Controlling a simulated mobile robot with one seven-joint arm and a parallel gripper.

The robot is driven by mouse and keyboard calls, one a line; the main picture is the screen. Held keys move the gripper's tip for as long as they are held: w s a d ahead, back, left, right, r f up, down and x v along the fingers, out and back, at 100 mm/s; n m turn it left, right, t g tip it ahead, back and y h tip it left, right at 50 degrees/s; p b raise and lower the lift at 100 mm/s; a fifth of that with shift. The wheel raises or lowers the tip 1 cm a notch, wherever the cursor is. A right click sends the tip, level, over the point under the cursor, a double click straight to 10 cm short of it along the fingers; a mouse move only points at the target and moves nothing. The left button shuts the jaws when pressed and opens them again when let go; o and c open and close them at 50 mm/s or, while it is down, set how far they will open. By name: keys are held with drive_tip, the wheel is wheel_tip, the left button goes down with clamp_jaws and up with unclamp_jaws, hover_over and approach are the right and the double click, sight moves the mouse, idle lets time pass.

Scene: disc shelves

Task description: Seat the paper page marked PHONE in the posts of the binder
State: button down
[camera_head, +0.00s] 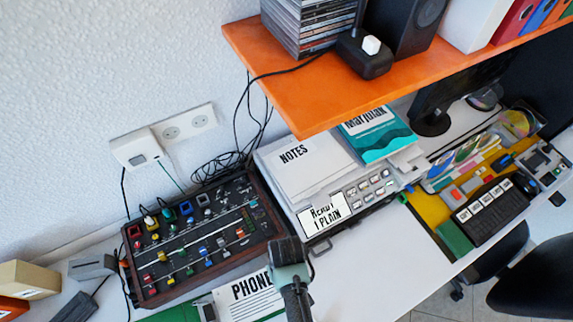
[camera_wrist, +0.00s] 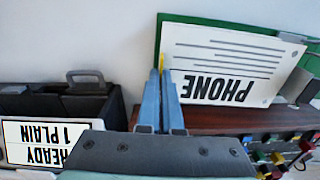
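The white paper page marked PHONE (camera_head: 252,288) is at the bottom of the head view, just left of my gripper. In the wrist view the page (camera_wrist: 235,60) appears upside down, flat against a green board (camera_wrist: 312,64) that looks like the binder. Some green (camera_head: 172,314) also shows left of the page in the head view. A grey clip-like part (camera_wrist: 298,84) is at the page's right end. My gripper (camera_wrist: 161,70) has its blue fingers almost together beside the page's left edge, with a yellow bit at the tips. The binder posts cannot be made out.
A mixer (camera_head: 195,238) with coloured knobs lies behind the page. A black device with a READY 1 PLAIN label (camera_head: 324,213) and a NOTES stack (camera_head: 300,168) stand beyond my gripper. An orange shelf (camera_head: 330,85) overhangs the desk.

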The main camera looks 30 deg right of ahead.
drive_tip(key=shift+f+b, duration=1.3)
drive_tip(key=shift+f, duration=0.7)
drive_tip(key=c, duration=1)
unclamp_jaws()
wheel_tip(320, 180, up, 13)
drive_tip(key=shift+r+p, duration=0.1)
drive_tip(key=shift+p, duration=0.25)
